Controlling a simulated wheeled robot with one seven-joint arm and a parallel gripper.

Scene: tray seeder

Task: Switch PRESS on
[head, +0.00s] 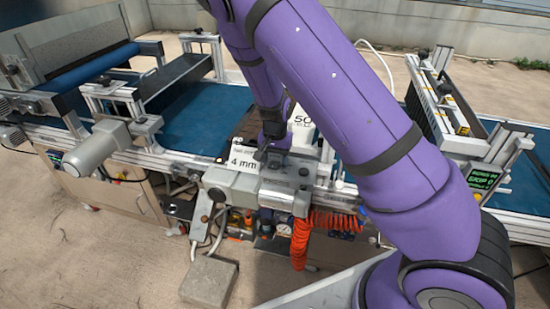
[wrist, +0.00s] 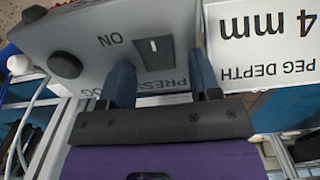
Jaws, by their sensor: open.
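The PRESS switch (wrist: 153,53) is a small black rocker with a white mark, set in the grey face of a control box (wrist: 95,35). The words ON and PRESS are printed beside it and appear upside down in the wrist view. My gripper (wrist: 161,66) is open and empty, its two blue-grey fingers on either side of the switch in the picture. I cannot tell whether the fingertips touch the panel. In the head view my gripper (head: 262,154) is over the grey control box (head: 230,181), and the switch cannot be made out there.
A round black knob (wrist: 65,65) is left of the switch. A white PEG DEPTH 4 mm sign (wrist: 262,35) stands close at the right finger; it also shows in the head view (head: 243,163). Blue conveyor belts (head: 205,120) and orange coiled hoses (head: 302,240) are near the box.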

